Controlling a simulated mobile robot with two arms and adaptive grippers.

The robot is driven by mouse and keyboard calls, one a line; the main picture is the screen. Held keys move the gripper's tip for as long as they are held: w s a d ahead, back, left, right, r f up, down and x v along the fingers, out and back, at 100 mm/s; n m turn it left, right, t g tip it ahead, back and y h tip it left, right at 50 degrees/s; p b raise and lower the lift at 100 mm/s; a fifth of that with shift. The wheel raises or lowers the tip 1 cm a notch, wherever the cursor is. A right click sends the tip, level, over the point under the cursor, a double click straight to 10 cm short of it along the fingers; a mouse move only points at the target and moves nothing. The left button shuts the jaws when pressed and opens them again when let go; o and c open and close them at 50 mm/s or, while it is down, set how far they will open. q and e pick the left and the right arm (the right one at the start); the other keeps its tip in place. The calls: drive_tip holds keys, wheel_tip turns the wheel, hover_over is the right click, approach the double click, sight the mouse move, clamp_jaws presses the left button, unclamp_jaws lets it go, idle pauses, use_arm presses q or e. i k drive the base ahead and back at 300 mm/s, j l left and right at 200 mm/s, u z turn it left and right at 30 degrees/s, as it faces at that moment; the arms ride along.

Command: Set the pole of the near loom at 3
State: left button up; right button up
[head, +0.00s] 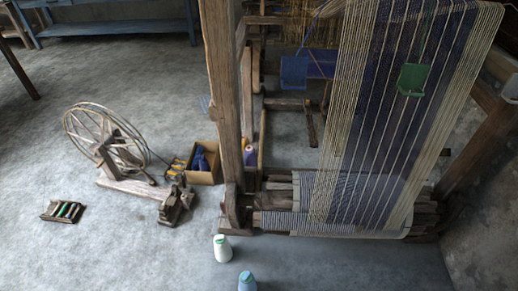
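The near loom is a wooden frame with a thick upright post (225,100) at its left and a slanted beam (480,150) at its right. A sheet of striped warp threads (390,110), dark blue and cream, slopes down through it. It meets a roll of striped cloth (280,220) low at the front. I cannot tell which part is the pole, and no numbers or setting marks can be read. Neither of my grippers is in view.
A spinning wheel (105,138) stands on the floor at left, beside a cardboard box (207,178). A small bobbin rack (64,210) lies at lower left. Two yarn cones, one white (222,250) and one pale blue (247,282), stand before the loom.

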sight(258, 193)
drive_tip(key=i+j, duration=0.15)
drive_tip(key=j, duration=0.15)
drive_tip(key=i+j+z, duration=0.1)
drive_tip(key=j, duration=0.2)
drive_tip(key=i+j, duration=0.15)
drive_tip(key=j, duration=0.15)
drive_tip(key=i+j+z, duration=0.1)
drive_tip(key=j, duration=0.2)
